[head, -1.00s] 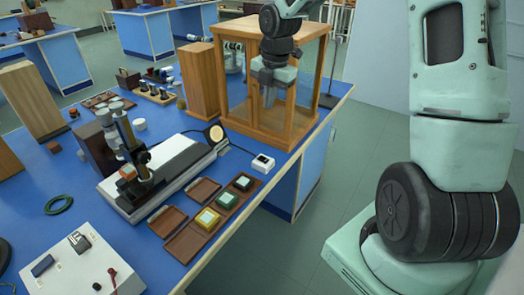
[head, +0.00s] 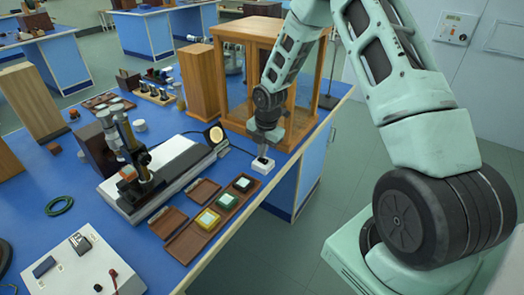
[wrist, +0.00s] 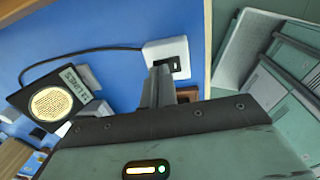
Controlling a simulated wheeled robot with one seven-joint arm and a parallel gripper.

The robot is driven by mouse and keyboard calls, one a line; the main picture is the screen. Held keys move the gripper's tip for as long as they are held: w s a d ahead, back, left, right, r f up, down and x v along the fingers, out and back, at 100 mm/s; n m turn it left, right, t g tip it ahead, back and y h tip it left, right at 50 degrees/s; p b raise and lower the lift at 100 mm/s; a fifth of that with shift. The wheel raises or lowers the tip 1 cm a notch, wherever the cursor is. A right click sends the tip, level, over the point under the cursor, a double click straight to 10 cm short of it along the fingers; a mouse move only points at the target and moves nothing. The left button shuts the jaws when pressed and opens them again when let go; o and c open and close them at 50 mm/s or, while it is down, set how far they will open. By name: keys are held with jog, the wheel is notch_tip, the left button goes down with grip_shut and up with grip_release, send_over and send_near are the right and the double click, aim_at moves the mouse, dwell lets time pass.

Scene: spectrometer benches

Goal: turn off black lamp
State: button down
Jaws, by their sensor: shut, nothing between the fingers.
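The black lamp (head: 215,135) stands on the blue bench, with a round cream face that looks lit. In the wrist view the lamp (wrist: 30,98) shows its glowing disc and a lettered label. A dark cord (wrist: 85,50) runs from it to a small white switch box (head: 262,166) near the bench's right edge. In the wrist view the box (wrist: 152,50) has a dark rocker recess in its top. My gripper (head: 262,154) is shut and empty, pointing down, with its tips at or just above the rocker. I cannot tell whether they touch; the fingers partly hide the box.
A wooden glass-sided cabinet (head: 233,105) stands just behind my gripper. Wooden trays with small blocks (head: 205,219) lie in front. A microscope-like instrument (head: 128,160) stands to the left on the bench.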

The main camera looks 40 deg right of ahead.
jog(key=shift+f, duration=0.35)
jog(key=shift+w, duration=0.1)
